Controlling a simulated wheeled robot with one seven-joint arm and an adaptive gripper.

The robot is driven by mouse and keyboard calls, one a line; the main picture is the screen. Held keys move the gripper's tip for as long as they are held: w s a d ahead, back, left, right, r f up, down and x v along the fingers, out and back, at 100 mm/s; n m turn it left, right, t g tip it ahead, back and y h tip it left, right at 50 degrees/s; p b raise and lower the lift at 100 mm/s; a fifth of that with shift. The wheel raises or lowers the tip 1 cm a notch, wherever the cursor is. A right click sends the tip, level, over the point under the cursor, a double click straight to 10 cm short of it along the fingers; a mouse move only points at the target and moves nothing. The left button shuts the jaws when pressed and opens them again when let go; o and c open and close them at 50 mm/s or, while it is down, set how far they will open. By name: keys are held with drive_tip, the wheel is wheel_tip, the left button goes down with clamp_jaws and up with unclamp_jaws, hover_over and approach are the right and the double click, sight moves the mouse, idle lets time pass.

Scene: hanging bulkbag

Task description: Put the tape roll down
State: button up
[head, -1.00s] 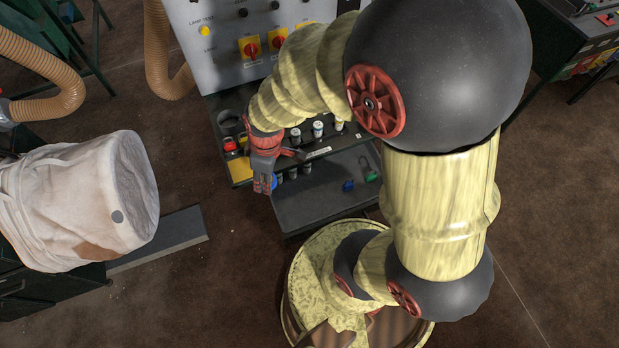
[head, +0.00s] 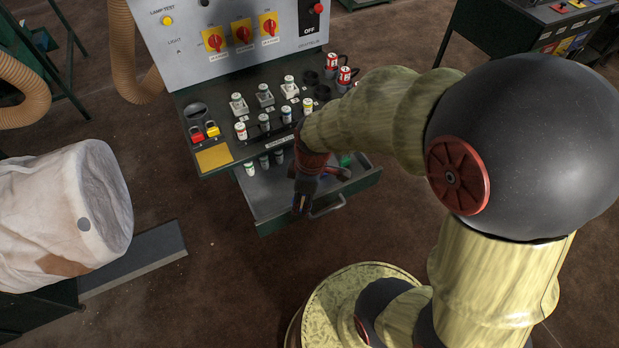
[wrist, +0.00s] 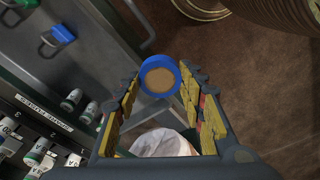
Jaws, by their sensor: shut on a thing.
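The tape roll is a blue ring (wrist: 163,59) with a tan middle, pinched between the fingertips of my gripper (wrist: 160,82) in the wrist view. Both yellow-padded fingers stand apart at its sides. In the head view my gripper (head: 303,203) points down in front of the desk, at the front edge of the open drawer (head: 262,208). I cannot make out the roll there. How high the roll is above the drawer cannot be told.
The desk panel (head: 222,176) carries several labelled fuses, switches and padlocks. A blue padlock (wrist: 62,33) and a green one lie in the drawer. The control cabinet (head: 190,65) rises behind. A white bulk bag (head: 60,215) is at the left. The brown floor in front is clear.

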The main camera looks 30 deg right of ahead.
drive_tip(key=w+f+b, duration=0.2)
drive_tip(key=w+f, duration=0.2)
drive_tip(key=w, duration=0.5)
drive_tip(key=b, duration=0.2)
hover_over(285, 190)
drive_tip(key=f, duration=0.5)
drive_tip(key=shift+s+d+f, duration=0.15)
drive_tip(key=shift+s+f, duration=0.15)
drive_tip(key=shift+s, duration=0.1)
drive_tip(key=shift+w+f+b, duration=0.15)
drive_tip(key=shift+f+b, duration=0.9)
drive_tip(key=shift+f, duration=0.7)
drive_tip(key=shift+f, duration=0.15)
drive_tip(key=o, duration=1)
drive_tip(key=shift+o, duration=0.3)
